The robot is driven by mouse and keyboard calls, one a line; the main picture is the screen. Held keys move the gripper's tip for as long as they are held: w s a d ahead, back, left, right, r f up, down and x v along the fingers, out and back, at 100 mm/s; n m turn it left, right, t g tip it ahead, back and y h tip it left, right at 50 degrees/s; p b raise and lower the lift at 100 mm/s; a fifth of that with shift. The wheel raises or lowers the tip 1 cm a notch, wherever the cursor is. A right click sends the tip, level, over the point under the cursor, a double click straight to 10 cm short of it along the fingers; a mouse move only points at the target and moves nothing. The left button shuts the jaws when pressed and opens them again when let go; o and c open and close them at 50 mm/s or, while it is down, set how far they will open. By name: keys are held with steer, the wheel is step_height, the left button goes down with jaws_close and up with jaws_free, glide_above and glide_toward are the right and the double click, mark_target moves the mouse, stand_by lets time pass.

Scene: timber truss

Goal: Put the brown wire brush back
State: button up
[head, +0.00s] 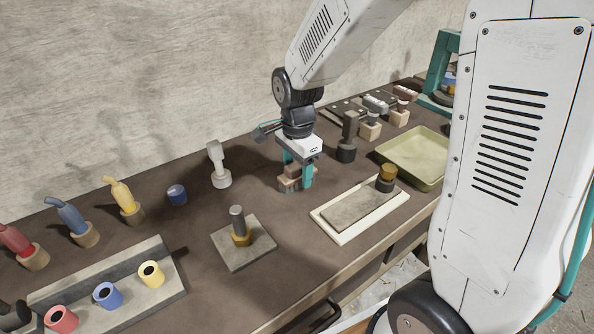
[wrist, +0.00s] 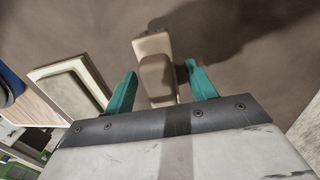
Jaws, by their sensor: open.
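A light-brown wooden piece with a rounded, darker brown block on it, which looks like the brown wire brush (head: 290,184), is on the dark bench below my gripper. In the wrist view the brush (wrist: 157,75) lies between the fingers, its long axis pointing away from the palm. My gripper (head: 296,172) points down with its teal fingers open, one on each side of the brush. The wrist view shows the gripper (wrist: 160,88) with gaps beside the brush. Bristles are not visible. I cannot tell which holder belongs to this brush.
A white-edged board with a grey slab (head: 335,217) lies right of the brush. An olive tray (head: 428,160) is farther right. A dark cylinder (head: 346,152) and wooden blocks carrying tools (head: 370,131) stand behind. A pale upright tool (head: 218,168) stands left.

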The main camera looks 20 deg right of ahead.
mark_target(298, 164)
step_height(298, 164, up, 11)
steer(key=shift+r, duration=0.2)
steer(key=s+d+r+n, duration=0.1)
steer(key=s+r+n, duration=0.1)
steer(key=s+n, duration=0.6)
steer(key=s+d+r+n+t, duration=0.1)
steer(key=s+n, duration=0.6)
steer(key=s, duration=0.8)
steer(key=shift+d+r+n, duration=0.35)
steer(key=shift+d+n, duration=0.05)
steer(key=shift+d, duration=0.05)
